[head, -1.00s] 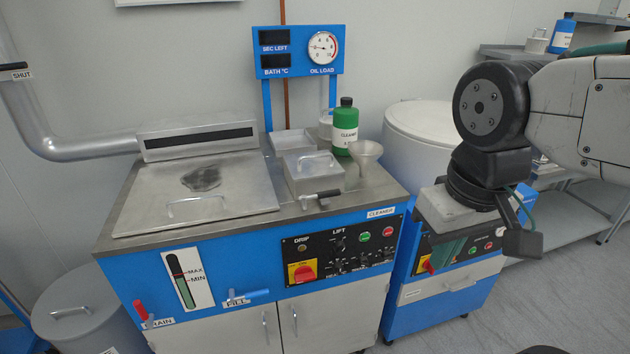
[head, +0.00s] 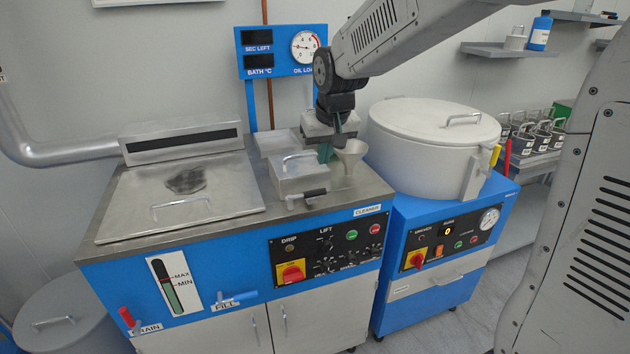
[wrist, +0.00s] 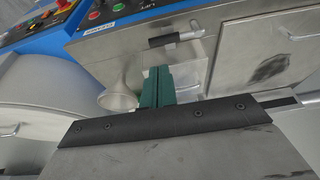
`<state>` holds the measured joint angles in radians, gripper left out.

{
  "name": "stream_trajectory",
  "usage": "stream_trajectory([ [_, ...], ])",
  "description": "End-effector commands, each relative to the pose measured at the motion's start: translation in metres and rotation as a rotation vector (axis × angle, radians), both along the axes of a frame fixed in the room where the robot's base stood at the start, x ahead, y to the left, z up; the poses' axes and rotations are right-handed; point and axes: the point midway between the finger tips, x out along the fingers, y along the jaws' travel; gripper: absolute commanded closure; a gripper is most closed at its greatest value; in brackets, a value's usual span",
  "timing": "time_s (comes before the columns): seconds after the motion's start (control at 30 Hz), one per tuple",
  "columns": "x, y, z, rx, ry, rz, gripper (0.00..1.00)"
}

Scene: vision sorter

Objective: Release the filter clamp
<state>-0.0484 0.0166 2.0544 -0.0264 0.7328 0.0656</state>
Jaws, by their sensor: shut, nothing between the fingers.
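The filter clamp appears to be the black-gripped lever (head: 307,195) on the front of a small steel box (head: 299,180) with a handled lid. The box sits on the right part of the cleaner's steel top. In the wrist view the black lever (wrist: 176,40) lies across the box's side, beyond my fingertips. My gripper (head: 325,155) is shut and empty, behind and right of the box in the head view, beside the funnel (head: 350,157). Its green fingers (wrist: 157,80) show together in the wrist view, apart from the lever. Whether the lever is clamped cannot be told.
The funnel (wrist: 117,100) stands close beside my fingers in the wrist view. A large lidded drum (head: 430,125) stands right of the cleaner. A gauge panel (head: 275,50) rises behind. The flat steel lid (head: 180,205) lies left of the box.

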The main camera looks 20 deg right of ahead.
Motion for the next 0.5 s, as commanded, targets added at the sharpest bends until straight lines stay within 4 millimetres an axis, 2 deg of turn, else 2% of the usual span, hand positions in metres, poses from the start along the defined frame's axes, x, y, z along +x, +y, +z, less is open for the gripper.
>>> stream_trajectory([
  [0.03, 0.01, 0.001, -0.005, 0.001, -0.004, 0.0, 1.0],
  [0.13, 0.019, 0.002, -0.008, 0.001, -0.012, 0.0, 1.0],
  [0.5, 0.021, 0.003, -0.01, 0.002, -0.015, 0.001, 1.0],
])
